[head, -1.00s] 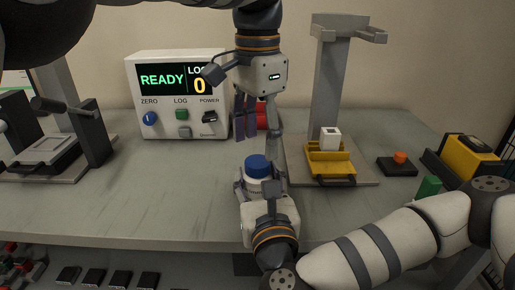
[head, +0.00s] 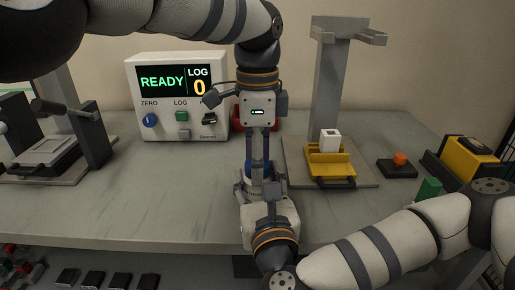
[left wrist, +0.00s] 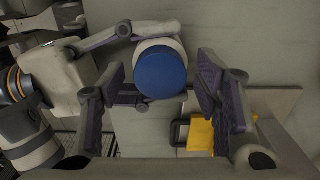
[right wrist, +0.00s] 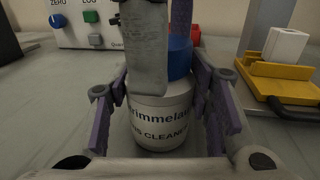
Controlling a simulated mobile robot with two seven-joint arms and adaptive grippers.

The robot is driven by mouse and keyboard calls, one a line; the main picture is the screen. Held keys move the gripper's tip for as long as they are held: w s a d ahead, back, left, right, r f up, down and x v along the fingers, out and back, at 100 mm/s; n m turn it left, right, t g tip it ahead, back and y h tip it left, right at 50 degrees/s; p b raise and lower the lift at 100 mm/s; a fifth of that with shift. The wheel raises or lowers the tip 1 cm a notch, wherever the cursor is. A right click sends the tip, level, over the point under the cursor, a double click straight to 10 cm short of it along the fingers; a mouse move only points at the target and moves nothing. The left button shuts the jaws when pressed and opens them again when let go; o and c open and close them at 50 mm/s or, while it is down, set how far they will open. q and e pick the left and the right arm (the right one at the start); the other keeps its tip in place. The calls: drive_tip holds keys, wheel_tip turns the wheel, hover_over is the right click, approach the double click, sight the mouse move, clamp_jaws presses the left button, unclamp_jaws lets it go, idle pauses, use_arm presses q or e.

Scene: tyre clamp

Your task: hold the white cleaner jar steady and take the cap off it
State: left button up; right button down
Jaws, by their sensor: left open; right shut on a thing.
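The white cleaner jar (right wrist: 160,118) stands upright on the bench, with dark lettering on its front. Its blue cap (left wrist: 160,72) is on top and shows whole in the left wrist view. My right gripper (right wrist: 160,112) is shut on the jar body, one pad on each side. My left gripper (left wrist: 163,95) points down from above and is open, with a finger to each side of the cap and gaps between. In the head view its fingers partly hide the cap (head: 251,170), and my right gripper hides most of the jar.
A white readout box (head: 180,95) showing READY stands behind left. A grey stand (head: 328,90) with a yellow tray (head: 322,167) and white block (head: 330,139) is to the right. A red object (head: 238,120) is partly hidden behind my left gripper. The bench's left front is clear.

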use_arm(q)
drive_tip(key=c, duration=1.2)
drive_tip(key=n, duration=0.6)
drive_tip(key=shift+n, duration=0.4)
drive_tip(key=shift+c, duration=0.2)
drive_tip(key=o, duration=1.3)
